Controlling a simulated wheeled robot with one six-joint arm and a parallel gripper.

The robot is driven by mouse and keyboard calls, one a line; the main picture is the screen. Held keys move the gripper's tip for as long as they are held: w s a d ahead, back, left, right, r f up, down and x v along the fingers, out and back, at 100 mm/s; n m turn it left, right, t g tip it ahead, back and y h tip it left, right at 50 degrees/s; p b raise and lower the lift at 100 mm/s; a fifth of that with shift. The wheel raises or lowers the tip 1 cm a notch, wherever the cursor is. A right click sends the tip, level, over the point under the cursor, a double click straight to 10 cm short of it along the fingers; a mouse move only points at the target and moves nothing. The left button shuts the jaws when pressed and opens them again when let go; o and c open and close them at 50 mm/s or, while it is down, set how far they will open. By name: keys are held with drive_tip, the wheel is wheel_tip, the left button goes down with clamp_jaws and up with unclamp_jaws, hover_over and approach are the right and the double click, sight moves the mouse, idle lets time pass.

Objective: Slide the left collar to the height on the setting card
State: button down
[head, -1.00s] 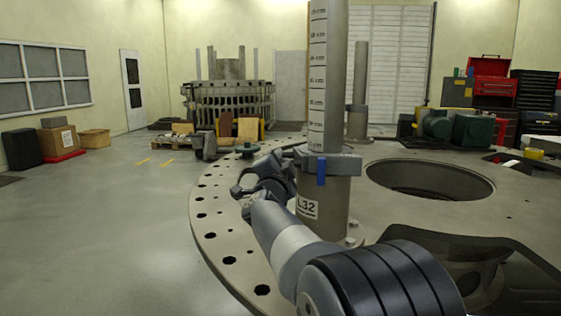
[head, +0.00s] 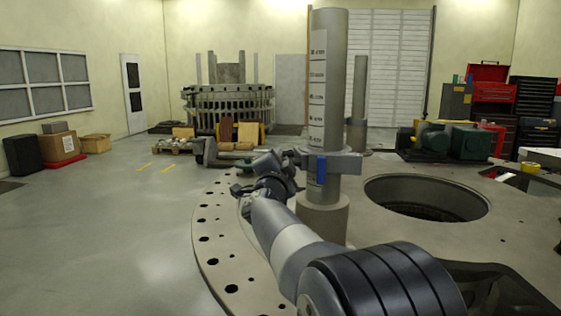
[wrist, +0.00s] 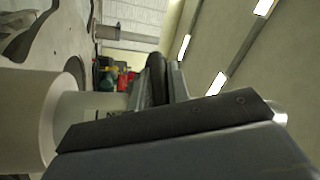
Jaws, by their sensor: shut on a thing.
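A grey collar (head: 345,164) with a blue tab (head: 321,170) sits around the near grey post (head: 329,90), at the lower part of its printed scale. The scale numbers are too small to read surely. Bare post shows between the collar and the wider base (head: 322,214) below. My gripper (head: 297,157) comes from the left and is shut on the collar's left side. In the wrist view a dark finger (wrist: 165,125) of my gripper crosses the middle, with pale cylinders of the post at left. The setting card is not seen.
A second post (head: 360,85) with its own collar (head: 357,122) stands behind. The round plate (head: 215,235) has rim holes and a large opening (head: 425,197) to the right of the post. A pump and red tool cabinets are at the back right.

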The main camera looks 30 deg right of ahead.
drive_tip(key=shift+r, duration=0.7)
drive_tip(key=shift+f, duration=0.1)
drive_tip(key=c, duration=1.3)
unclamp_jaws()
drive_tip(key=shift+c, duration=0.2)
drive_tip(key=shift+f, duration=0.1)
drive_tip(key=v, duration=1.1)
drive_tip(key=shift+w, duration=0.1)
